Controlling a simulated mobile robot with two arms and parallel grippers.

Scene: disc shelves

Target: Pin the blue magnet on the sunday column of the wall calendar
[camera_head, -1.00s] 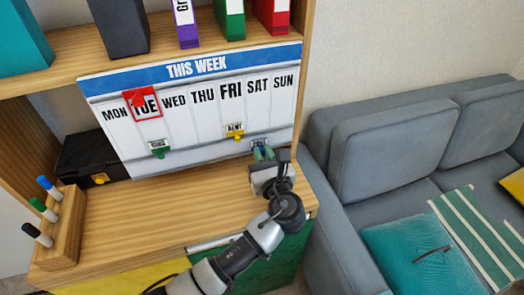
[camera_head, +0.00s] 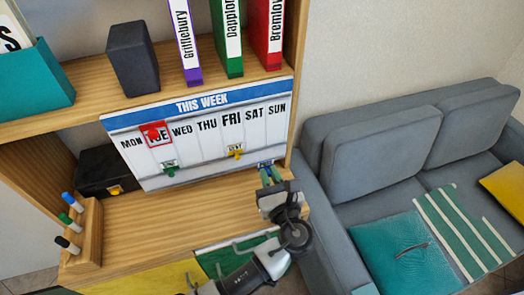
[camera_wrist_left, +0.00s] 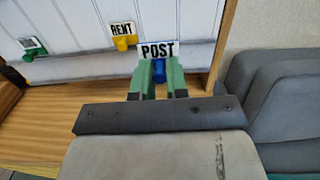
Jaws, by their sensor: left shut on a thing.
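The wall calendar (camera_head: 215,148) is a white board with a blue "THIS WEEK" strip and day columns from MON to SUN. The SUN column (camera_head: 276,132) is at its right end. My left gripper (camera_head: 270,174) is at the board's lower right edge, below the SUN column. Its green fingers are shut on the blue magnet (camera_wrist_left: 159,72), which carries a white "POST" card (camera_wrist_left: 158,50). In the left wrist view the card overlaps the lower edge of the board; I cannot tell whether it touches. My right gripper is not in view.
A green magnet (camera_head: 169,168) and a yellow "RENT" magnet (camera_head: 235,153) sit low on the board. A red frame marker (camera_head: 153,133) is on TUE. A pen holder (camera_head: 88,240) and black box (camera_head: 98,172) stand left. A grey sofa (camera_head: 345,160) is at right.

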